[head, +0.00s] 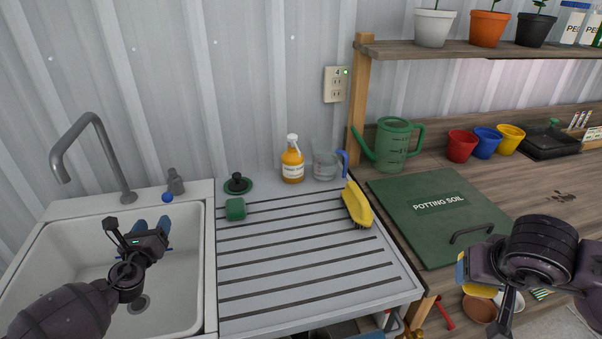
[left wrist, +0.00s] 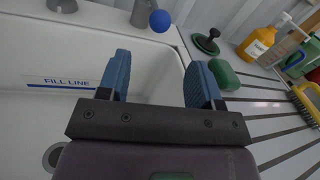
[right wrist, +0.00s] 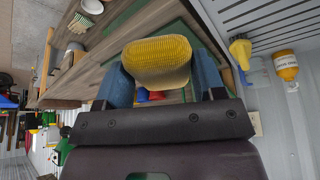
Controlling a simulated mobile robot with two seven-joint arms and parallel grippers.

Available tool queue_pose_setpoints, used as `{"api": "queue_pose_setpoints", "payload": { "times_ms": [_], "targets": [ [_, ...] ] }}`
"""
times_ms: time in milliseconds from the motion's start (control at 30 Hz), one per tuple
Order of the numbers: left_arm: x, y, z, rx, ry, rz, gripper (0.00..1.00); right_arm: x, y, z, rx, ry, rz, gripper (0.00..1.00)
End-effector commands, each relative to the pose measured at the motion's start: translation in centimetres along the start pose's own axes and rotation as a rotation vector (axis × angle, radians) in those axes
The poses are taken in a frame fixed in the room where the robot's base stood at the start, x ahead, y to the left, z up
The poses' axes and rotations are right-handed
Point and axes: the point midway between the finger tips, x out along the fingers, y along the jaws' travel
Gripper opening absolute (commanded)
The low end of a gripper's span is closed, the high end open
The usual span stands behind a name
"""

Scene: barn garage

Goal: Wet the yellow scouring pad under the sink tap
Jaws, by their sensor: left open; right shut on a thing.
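The yellow scouring pad (right wrist: 158,62) is gripped between the blue fingers of my right gripper (head: 466,268), in the right wrist view. In the head view my right gripper is at the right, over the wooden bench, and largely hides the pad. The sink (head: 62,235) is at the left, with a grey curved tap (head: 92,135) at its back. A small lever with a blue ball end (head: 167,197) stands right of the tap. My left gripper (head: 152,226) is open and empty over the sink basin, in front of the blue ball. Water flow is not visible.
The ribbed drainboard (head: 310,275) holds a green block (head: 235,209), a soap bottle (head: 292,163), a clear jug (head: 325,165) and a yellow brush (head: 357,204). A green watering can (head: 393,145) and potting soil lid (head: 440,215) are on the bench. The drainboard's front is clear.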

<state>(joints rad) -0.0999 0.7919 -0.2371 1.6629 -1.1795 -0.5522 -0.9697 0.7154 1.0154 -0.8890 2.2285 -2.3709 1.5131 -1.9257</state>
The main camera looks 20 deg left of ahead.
Motion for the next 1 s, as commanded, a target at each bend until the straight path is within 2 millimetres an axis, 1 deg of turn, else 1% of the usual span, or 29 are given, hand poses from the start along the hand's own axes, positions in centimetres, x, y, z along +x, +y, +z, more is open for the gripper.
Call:
{"api": "queue_pose_setpoints", "payload": {
  "times_ms": [167,400,600,800,1000],
  "targets": [
    [2.2,-0.1,0.1,-0.001,-0.003,0.0,0.59,0.1,0.0,0.1,0.0,-0.001,0.0,0.44],
    [6.1,0.0,0.1,-0.001,-0.003,0.001,0.59,0.5,0.0,0.2,0.0,-0.003,0.0,0.44],
    [9.1,0.0,0.0,0.001,-0.001,0.001,0.59,1.1,0.0,0.5,0.0,-0.007,0.0,0.44],
    [11.0,0.0,-0.1,0.0,0.0,0.001,0.59,1.5,0.0,0.7,0.0,-0.01,0.0,0.44],
    [11.6,0.0,0.0,-0.001,0.0,0.0,0.59,1.6,0.0,0.7,0.0,-0.011,0.0,0.44]
  ]
}}
